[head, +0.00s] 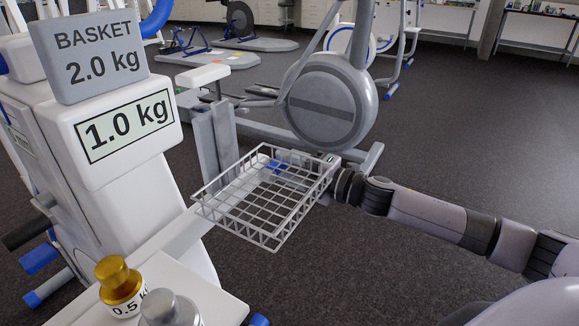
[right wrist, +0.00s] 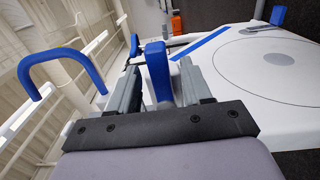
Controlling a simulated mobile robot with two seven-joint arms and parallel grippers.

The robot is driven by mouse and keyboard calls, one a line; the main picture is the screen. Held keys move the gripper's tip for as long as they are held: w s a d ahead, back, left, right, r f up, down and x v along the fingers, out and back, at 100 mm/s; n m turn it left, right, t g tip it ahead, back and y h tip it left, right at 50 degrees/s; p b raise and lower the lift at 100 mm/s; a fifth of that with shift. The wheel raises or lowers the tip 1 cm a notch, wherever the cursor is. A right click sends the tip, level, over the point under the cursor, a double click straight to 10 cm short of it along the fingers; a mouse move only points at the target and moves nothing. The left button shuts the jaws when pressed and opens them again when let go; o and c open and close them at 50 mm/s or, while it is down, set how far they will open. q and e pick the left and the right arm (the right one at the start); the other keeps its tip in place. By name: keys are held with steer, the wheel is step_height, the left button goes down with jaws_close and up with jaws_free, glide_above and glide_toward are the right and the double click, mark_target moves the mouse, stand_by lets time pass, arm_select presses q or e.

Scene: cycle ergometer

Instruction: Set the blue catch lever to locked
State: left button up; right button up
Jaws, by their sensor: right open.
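A blue lever (right wrist: 156,68), which looks like the catch lever, stands between the two fingers of my right gripper (right wrist: 160,72) in the right wrist view. The fingers are open, one on each side of the lever, with a gap visible at least on the right. Whether either finger touches it I cannot tell. In the head view a blue part (head: 278,167) shows through the wire basket (head: 262,240), beside the end of my right arm; the fingertips are hard to make out there. Whether the catch is locked cannot be read. My left gripper is not in view.
A white machine body with a "1.0 kg" plate (head: 127,124) and a grey "BASKET 2.0 kg" block (head: 100,60) stands left. A gold weight (head: 119,284) and a silver weight (head: 168,309) stand in front. A blue looped handle (right wrist: 62,66) is left in the wrist view. Floor right is clear.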

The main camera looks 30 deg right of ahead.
steer(key=shift+c, duration=0.3)
jaws_close()
